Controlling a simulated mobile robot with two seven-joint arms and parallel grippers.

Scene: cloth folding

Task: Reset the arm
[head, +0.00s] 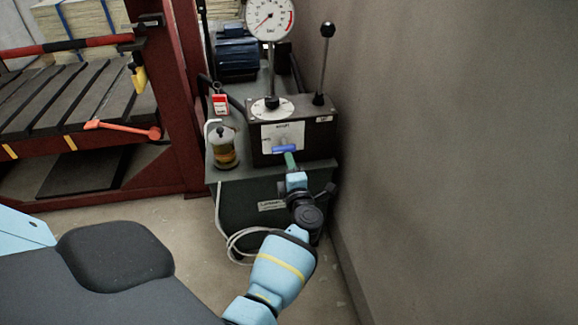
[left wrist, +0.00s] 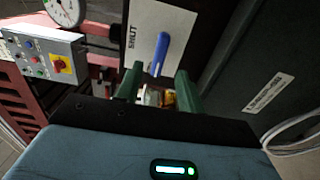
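My left gripper (head: 290,162) reaches toward the front of a dark control box (head: 320,130) in the head view. In the left wrist view its two green fingers (left wrist: 158,76) stand apart with nothing held between them. A blue handle (head: 285,149) sits on the white label plate of the box. It also shows in the left wrist view (left wrist: 160,52), just beyond the fingertips and between their lines. I cannot tell whether a finger touches it. My right gripper is in neither view.
The box, with a black-knobbed lever (head: 328,30) and a pressure gauge (head: 269,20), stands on a grey-green cabinet (head: 262,190). A jar of amber liquid (head: 224,147) stands left of it. A grey wall (head: 450,150) is close on the right. A red frame (head: 180,95) stands left.

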